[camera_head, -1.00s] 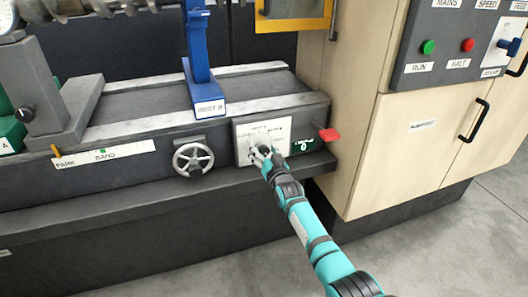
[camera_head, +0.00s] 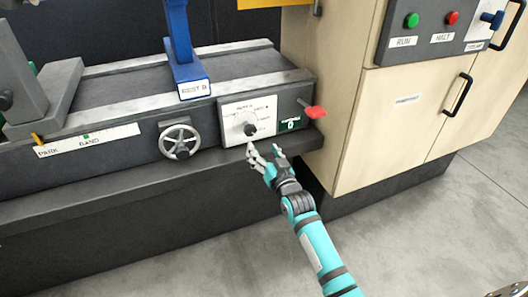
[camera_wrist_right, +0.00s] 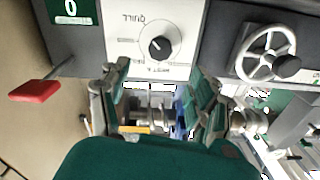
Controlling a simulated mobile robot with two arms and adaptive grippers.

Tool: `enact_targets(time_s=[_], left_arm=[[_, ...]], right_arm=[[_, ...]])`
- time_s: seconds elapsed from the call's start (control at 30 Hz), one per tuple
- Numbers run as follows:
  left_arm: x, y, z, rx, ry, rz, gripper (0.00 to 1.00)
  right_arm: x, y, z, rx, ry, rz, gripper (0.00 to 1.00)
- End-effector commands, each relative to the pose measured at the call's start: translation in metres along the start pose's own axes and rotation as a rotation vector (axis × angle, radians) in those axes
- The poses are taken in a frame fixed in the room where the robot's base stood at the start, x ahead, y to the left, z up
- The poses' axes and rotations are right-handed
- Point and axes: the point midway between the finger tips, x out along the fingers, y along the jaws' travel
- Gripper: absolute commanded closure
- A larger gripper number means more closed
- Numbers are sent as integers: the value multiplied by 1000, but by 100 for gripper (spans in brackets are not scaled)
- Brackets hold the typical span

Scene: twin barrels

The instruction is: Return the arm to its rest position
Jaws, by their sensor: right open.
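My right gripper (camera_head: 264,150) is open and empty at the end of my teal arm. In the head view it stands just in front of and below the white dial panel (camera_head: 262,110) on the front of the dark machine bed. Its two fingers also show spread apart in the right wrist view (camera_wrist_right: 156,88), with nothing between them. The black dial knob (camera_head: 250,129) is clear of the fingers, and it shows beyond them in the right wrist view (camera_wrist_right: 161,46). My left gripper is not in view.
A silver handwheel (camera_head: 180,141) is left of the panel and a red lever (camera_head: 314,111) sticks out at its right. A beige cabinet (camera_head: 335,150) with green and red buttons stands to the right. The grey floor (camera_head: 420,235) is clear.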

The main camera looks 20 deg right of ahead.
Motion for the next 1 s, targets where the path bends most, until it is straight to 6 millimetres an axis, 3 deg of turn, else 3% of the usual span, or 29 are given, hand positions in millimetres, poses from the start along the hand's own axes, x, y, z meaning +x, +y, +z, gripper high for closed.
enact_targets(time_s=[0.4,0.47,0.57,0.67,0.8,0.9,1.0], left_arm=[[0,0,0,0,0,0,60],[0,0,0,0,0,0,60],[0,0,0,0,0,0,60],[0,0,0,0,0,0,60],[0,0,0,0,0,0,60],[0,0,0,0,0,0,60],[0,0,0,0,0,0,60]], right_arm=[[-1,1,4,-3,-10,1,37],[-6,1,15,-9,-41,3,37],[-25,4,53,-34,-148,11,37],[-62,8,111,-74,-321,21,37],[-134,14,191,-137,-595,32,37],[-190,18,236,-180,-777,36,37],[-238,21,266,-210,-922,38,37]])
